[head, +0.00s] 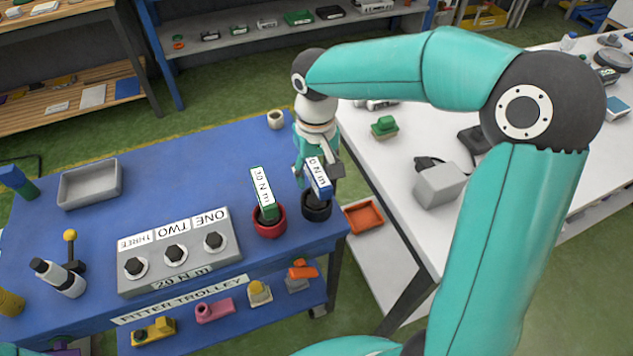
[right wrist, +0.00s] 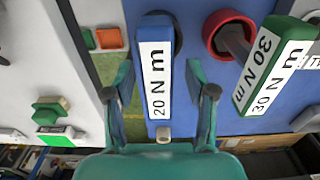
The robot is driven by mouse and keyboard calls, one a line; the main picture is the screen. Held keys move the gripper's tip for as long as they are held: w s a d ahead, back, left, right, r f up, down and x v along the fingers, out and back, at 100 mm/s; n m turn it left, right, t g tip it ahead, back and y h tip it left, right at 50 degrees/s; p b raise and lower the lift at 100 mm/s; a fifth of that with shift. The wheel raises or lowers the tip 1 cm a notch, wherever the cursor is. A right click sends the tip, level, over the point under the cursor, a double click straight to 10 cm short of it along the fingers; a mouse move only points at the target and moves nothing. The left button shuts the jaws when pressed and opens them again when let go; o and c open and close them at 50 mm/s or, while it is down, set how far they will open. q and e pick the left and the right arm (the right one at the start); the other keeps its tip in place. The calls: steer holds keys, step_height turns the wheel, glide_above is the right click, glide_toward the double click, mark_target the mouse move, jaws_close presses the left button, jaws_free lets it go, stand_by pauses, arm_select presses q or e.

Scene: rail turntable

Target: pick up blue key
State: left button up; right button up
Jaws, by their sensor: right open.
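The blue key (head: 319,180) stands in a black cup (head: 316,210) at the right front corner of the blue trolley top. Its white label reads 20 N m in the right wrist view (right wrist: 157,75). My right gripper (head: 318,172) is open above the cup, and it also shows in the right wrist view (right wrist: 164,90) with one finger on each side of the blue key. The left finger looks closer to the key; I cannot tell whether it touches. The key's lower end is hidden in the cup. My left gripper is not in view.
A green key (head: 265,210), labelled 30 N m, stands in a red cup (head: 269,230) close beside the blue key. A grey box (head: 178,255) with three knobs sits to the left. A white bench (head: 380,165) stands to the right. The trolley's back middle is clear.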

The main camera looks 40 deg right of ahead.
step_height(320, 180, down, 5)
steer(key=shift+w+d+r+p, duration=0.1)
steer(key=shift+w+p, duration=0.05)
steer(key=shift+p, duration=0.2)
jaws_close()
